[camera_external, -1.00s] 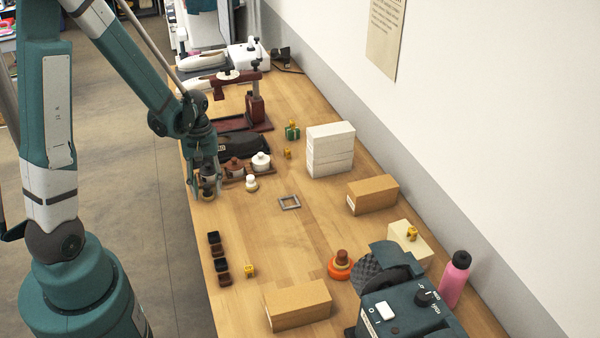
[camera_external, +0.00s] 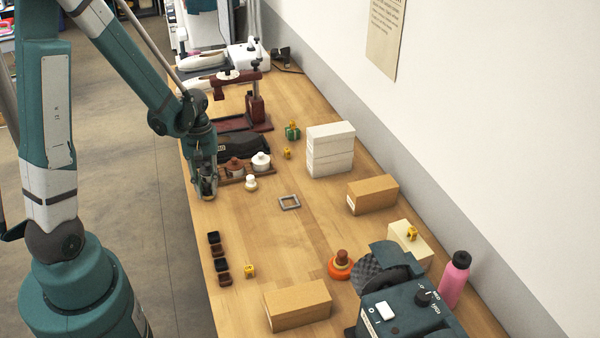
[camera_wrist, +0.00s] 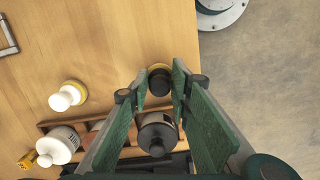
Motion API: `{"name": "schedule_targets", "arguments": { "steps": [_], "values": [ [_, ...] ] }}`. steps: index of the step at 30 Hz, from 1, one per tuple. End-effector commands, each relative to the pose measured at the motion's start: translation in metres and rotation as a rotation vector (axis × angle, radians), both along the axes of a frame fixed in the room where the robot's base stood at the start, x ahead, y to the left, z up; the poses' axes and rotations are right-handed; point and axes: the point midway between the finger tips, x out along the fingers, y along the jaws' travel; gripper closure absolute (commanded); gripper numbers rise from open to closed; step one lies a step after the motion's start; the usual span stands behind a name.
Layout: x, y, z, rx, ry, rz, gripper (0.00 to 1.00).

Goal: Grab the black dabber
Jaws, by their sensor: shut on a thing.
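The black dabber (camera_wrist: 160,84), dark-topped with a yellowish base, stands on the wooden table near its edge. In the wrist view it is between the green fingers of my gripper (camera_wrist: 163,90), which is shut on it. In the external view my gripper (camera_external: 206,190) points down at the table's left edge and largely hides the dabber. A similar white dabber (camera_external: 250,183) stands a little to the right, apart from my gripper; it also shows in the wrist view (camera_wrist: 68,96).
A wooden rack holds a white jar (camera_wrist: 57,145) and a dark jar (camera_wrist: 157,132) close to my fingers. A grey square frame (camera_external: 289,202) lies on the table. Small dark trays (camera_external: 219,257) line the left edge. The table between rack and trays is mostly clear.

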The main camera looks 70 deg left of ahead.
Motion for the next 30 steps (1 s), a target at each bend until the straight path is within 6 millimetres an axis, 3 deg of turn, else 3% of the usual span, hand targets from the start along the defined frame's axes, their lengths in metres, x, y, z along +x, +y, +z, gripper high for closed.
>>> {"name": "schedule_targets", "arguments": {
  "steps": [8, 24, 30],
  "values": [
    [0.0, 0.0, 0.02, 0.0, 0.0, 0.0, 0.87],
    [0.0, 0.0, 0.081, 0.0, 0.0, 0.0, 0.87],
    [0.0, 0.0, 0.093, 0.0, 0.0, 0.0, 0.87]
  ]
}}
